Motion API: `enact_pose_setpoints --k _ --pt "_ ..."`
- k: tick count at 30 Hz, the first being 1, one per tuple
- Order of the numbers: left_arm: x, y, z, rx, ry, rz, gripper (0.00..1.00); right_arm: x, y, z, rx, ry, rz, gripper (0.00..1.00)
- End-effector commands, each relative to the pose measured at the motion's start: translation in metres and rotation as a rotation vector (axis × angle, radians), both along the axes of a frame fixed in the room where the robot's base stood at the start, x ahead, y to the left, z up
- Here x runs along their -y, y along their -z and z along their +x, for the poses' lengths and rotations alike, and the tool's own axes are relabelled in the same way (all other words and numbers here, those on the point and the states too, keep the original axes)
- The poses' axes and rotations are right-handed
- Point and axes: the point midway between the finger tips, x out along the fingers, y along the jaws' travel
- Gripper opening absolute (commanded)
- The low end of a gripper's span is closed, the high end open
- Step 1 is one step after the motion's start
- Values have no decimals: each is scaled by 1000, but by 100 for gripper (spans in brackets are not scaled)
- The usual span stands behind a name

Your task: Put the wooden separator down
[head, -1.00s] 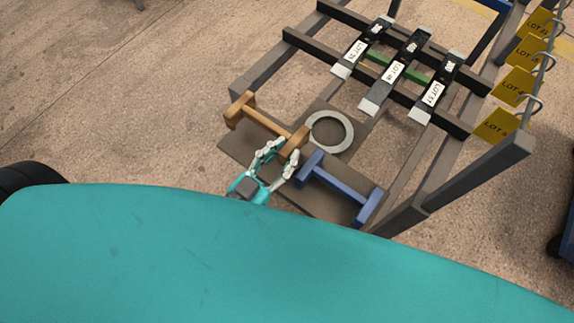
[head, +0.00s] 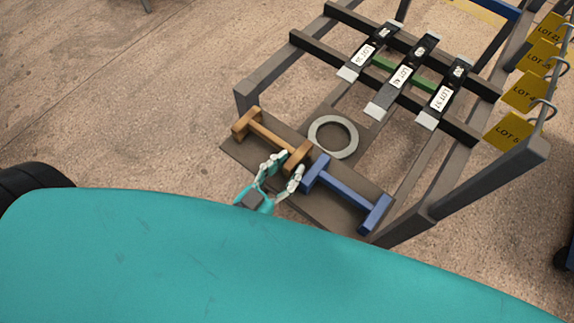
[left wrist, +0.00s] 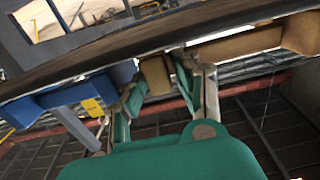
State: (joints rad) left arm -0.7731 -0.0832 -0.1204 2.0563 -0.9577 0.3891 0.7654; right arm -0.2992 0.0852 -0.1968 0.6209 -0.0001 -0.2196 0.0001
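The wooden separator (head: 268,134) is a light brown bar with a block at each end, low over the dark board (head: 329,202) of the rack. It looks to be at the board's surface, but I cannot tell whether it touches fully. My left gripper (head: 290,163) is at its right end block, with a finger on each side. In the left wrist view the block (left wrist: 155,76) sits between the two fingers (left wrist: 158,80), close to both. My right gripper is not in view.
A blue separator (head: 345,195) lies on the board just right of my gripper. A grey ring (head: 333,137) lies behind. Black labelled straps (head: 401,75) cross the rack bars (head: 459,128). Yellow lot tags (head: 508,131) hang at the right.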

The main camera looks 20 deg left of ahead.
Motion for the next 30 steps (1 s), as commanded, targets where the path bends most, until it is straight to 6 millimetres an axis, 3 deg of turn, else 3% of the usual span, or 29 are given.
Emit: enact_pose_setpoints --k 11,24,30 --pt "-1 -3 -2 0 0 2 31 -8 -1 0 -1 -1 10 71" --pt "-30 0 -82 -6 -1 1 31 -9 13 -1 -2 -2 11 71" --pt "-39 -2 -107 -3 0 1 31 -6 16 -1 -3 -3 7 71"
